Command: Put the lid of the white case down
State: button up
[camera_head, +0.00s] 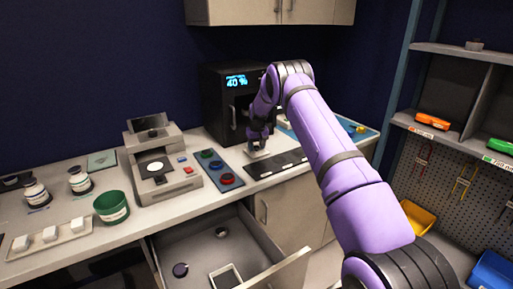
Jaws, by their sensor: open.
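A pale case-like device (160,180) stands on the counter left of centre. Its upper part (150,128), with a dark panel, stands raised at the back over a white round spot. I cannot tell for sure that this is the white case and its lid. My gripper (257,143) is far to the right of it, low over the counter in front of the black machine. It is open, and its fingertips are small and partly hidden by my arm. A small pale piece (258,153) lies just below the fingers; I cannot tell whether they touch it.
A black machine (226,107) shows "40 %". A green tub (112,207) and jars (80,182) stand left. An open drawer (283,272) juts out below the counter.

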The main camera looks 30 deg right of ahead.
notch_tip(320, 180, up, 12)
jog(key=s, duration=0.1)
notch_tip(320, 180, up, 18)
jog(key=t, duration=0.1)
send_over(258, 152)
jog(key=s+a, duration=0.8)
jog(key=s, duration=0.2)
jog(key=s+a+r+t, duration=0.1)
jog(key=s+a+r, duration=0.2)
jog(key=s+r, duration=0.3)
jog(key=s+a+r, duration=0.4)
jog(key=s, duration=0.4)
jog(key=s+a+r+n, duration=0.1)
jog(key=s+a, duration=0.1)
jog(key=s, duration=0.6)
jog(key=s+a+r, duration=0.2)
jog(key=s, duration=0.6)
jog(key=s+a+f+t, duration=0.1)
jog(key=s+f, duration=0.1)
jog(key=s, duration=0.6)
jog(key=s+a+f, duration=0.2)
jog(key=s+f, duration=0.1)
jog(key=s, duration=0.6)
jog(key=shift+f+t, duration=0.25)
jog(key=shift+t, duration=0.15)
